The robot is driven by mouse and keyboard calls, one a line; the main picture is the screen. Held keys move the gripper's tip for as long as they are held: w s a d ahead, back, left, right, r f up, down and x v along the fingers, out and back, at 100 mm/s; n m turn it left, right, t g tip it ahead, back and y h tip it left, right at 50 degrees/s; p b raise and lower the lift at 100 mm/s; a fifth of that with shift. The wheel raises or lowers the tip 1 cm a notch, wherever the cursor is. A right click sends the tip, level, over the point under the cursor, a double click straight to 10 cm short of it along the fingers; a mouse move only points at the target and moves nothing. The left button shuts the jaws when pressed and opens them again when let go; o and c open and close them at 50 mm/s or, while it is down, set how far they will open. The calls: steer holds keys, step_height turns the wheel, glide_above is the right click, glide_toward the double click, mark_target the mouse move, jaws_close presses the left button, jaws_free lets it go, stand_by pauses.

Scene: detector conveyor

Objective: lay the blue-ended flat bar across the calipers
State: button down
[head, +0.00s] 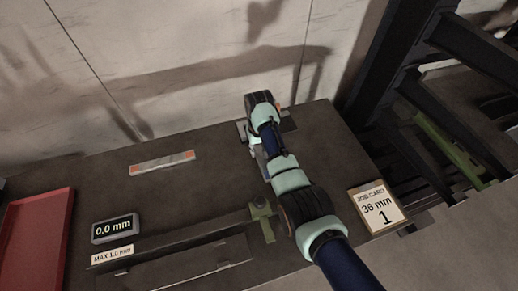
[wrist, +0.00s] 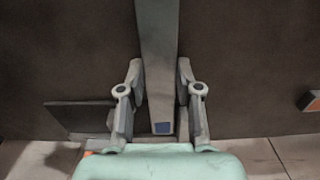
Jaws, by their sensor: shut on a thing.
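The flat bar (wrist: 157,45) is grey, with a blue patch at its near end, in the wrist view. My gripper (wrist: 160,85) is shut on it, one finger on each side near the blue end. The bar's far end runs out of the top of the picture. In the head view my gripper (head: 256,153) is over the table's back part, largely hidden by my arm, and the bar is hard to make out. What look like the calipers, a long dark beam (head: 185,243) with an olive slider (head: 262,213), lie at the table's front, partly behind my arm.
Another flat bar (head: 162,162), with orange ends, lies on the table left of my gripper. A readout (head: 115,228) shows 0.0 mm, by a MAX 1.0 mm label (head: 112,254). A red tray (head: 38,235) is at left, a 36 mm job card (head: 377,207) at right.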

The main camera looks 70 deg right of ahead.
mark_target(258, 151)
steer(key=c, duration=0.8)
jaws_free()
step_height(258, 151, up, 12)
steer(key=p, duration=0.4)
steer(key=shift+r, duration=0.2)
steer(key=shift+w, duration=0.15)
steer(key=w+a+n+t+h, duration=0.2)
steer(key=w+a+n+t, duration=0.1)
steer(key=w+a, duration=0.75)
steer(key=w+a+r+n+t, duration=0.2)
steer(key=a+n+t, duration=0.15)
steer(key=a, duration=1.45)
steer(key=s+a+r+n+t, duration=0.1)
steer(key=s+a+r+t, duration=0.1)
steer(key=a, duration=0.3)
steer(key=s+a+r+n+t+y, duration=0.1)
steer(key=s+a+r+t, duration=0.1)
steer(key=a, duration=0.4)
steer(key=s+a+r+n+t+y, duration=0.1)
steer(key=s+a+r+t, duration=0.1)
steer(key=s+a+r, duration=0.2)
steer(key=shift+s+a+r, duration=0.15)
steer(key=shift+a+r, duration=0.65)
